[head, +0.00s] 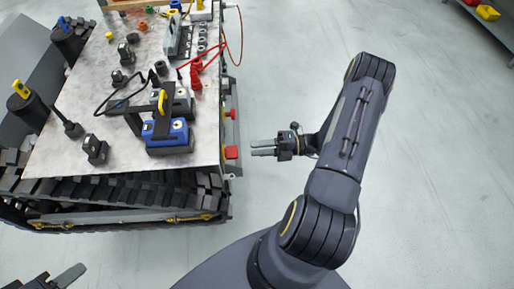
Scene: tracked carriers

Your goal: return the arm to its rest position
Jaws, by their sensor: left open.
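My right arm (341,160) reaches up from the bottom middle and bends back at its elbow. Its right gripper (263,148) hangs over the floor just right of the carrier's edge and points left. Its two grey fingers lie close together in this view, and I see nothing between them. I cannot tell whether they are apart. My left gripper (58,277) shows at the bottom left corner, partly cut off by the frame. It is open and appears empty, in front of the carrier's near track.
A tracked carrier (70,165) with a grey top stands at the left. Blue-and-black devices (168,137), red connectors (195,75) and cables lie on it. Yellow bins (487,12) are far right. The floor (440,180) right is clear.

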